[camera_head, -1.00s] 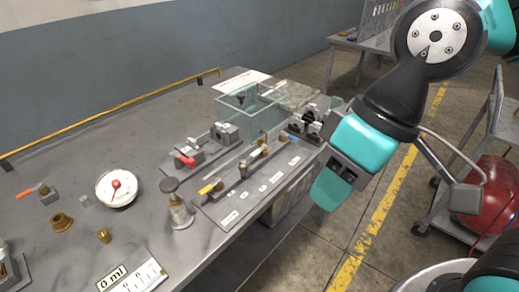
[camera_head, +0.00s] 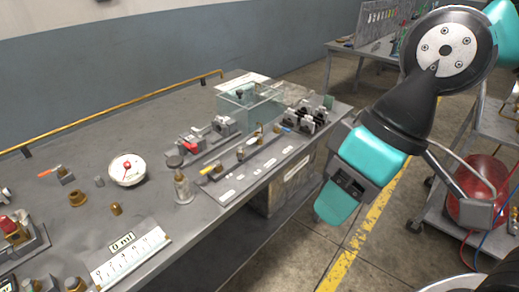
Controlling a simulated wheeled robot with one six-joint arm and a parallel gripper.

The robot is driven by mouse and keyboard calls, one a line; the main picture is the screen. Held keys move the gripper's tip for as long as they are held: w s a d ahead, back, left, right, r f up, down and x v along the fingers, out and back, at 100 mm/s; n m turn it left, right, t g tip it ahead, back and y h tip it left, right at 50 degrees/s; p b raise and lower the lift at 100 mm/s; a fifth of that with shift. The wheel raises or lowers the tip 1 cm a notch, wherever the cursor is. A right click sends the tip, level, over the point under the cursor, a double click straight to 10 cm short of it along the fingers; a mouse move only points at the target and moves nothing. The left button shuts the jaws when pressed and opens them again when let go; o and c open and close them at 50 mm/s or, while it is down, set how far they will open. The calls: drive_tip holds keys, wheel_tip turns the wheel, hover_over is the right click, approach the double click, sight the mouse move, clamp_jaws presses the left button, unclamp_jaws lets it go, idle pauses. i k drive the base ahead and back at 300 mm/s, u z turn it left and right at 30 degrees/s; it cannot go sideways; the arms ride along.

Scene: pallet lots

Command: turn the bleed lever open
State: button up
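Several small levers show on the grey bench, and their labels are too small to read, so I cannot tell which is the bleed lever. A yellow lever (camera_head: 211,169) and a blue lever (camera_head: 282,128) sit at the left and right parts of a labelled valve strip (camera_head: 228,184). A red handle (camera_head: 189,147) is on a grey block behind it. An orange lever (camera_head: 47,173) is on a separate fitting at far left. My gripper (camera_head: 341,196) hangs right of the bench's front edge, apart from all levers. Its fingers are not clear.
A clear tank (camera_head: 250,104) is at the back. A cart with a red tank (camera_head: 482,186) stands at right. Floor shows between.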

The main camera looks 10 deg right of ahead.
sight(260, 135)
drive_tip(key=z, duration=0.6)
drive_tip(key=k, duration=0.1)
drive_tip(key=u, duration=1.35)
drive_tip(key=i, duration=0.6)
drive_tip(key=z, duration=0.7)
